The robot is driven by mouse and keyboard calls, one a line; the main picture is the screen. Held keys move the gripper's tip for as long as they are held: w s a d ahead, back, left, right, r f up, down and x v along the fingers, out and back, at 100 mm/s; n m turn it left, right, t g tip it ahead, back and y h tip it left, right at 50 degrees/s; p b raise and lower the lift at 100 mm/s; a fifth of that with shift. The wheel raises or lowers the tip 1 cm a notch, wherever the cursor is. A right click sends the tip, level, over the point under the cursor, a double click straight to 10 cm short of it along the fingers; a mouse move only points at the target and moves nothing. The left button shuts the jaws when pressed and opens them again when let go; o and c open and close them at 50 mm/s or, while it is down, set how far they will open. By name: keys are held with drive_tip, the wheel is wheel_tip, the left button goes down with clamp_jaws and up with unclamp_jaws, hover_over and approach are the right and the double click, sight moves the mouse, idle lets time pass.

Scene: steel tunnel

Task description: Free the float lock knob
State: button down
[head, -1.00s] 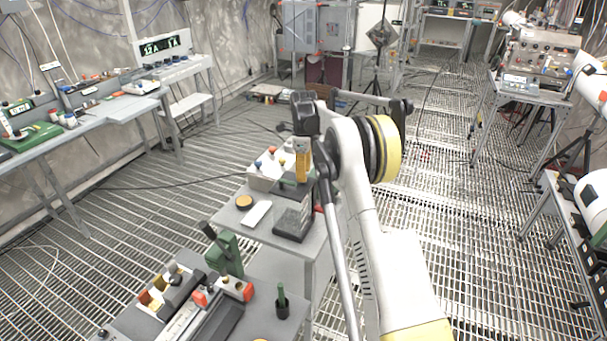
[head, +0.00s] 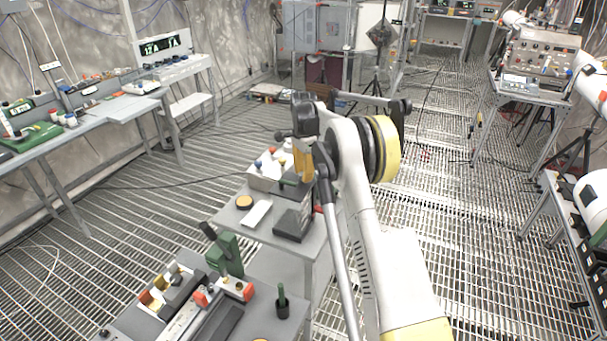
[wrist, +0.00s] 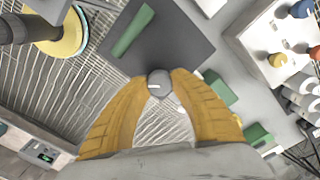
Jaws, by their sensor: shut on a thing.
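My gripper (wrist: 158,88) has its two yellow fingers closed around a small round grey knob (wrist: 159,77) with a pale mark on it. The knob sits at the fingertips, over the edge of a dark grey plate (wrist: 180,45) with a green bar (wrist: 133,30) on it. In the head view my gripper (head: 303,175) points down over the stand by a dark block (head: 292,222) on the grey table. The knob is hidden there by the fingers and arm. I cannot tell how far the knob is turned.
A box with coloured knobs (head: 266,171) stands just behind the gripper; it is at the upper right in the wrist view. A white strip (head: 257,213) and a round tan disc (head: 244,202) lie on the table. A green lever fixture (head: 224,252) stands nearer.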

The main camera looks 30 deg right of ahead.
drive_tip(key=n, duration=0.5)
drive_tip(key=shift+n, duration=0.3)
drive_tip(key=n, duration=1.1)
drive_tip(key=shift+n, duration=0.4)
drive_tip(key=n, duration=0.5)
drive_tip(key=shift+n, duration=0.3)
drive_tip(key=shift+a, duration=0.1)
drive_tip(key=c, duration=1.1)
unclamp_jaws()
drive_tip(key=shift+o, duration=0.2)
drive_tip(key=shift+r, duration=0.1)
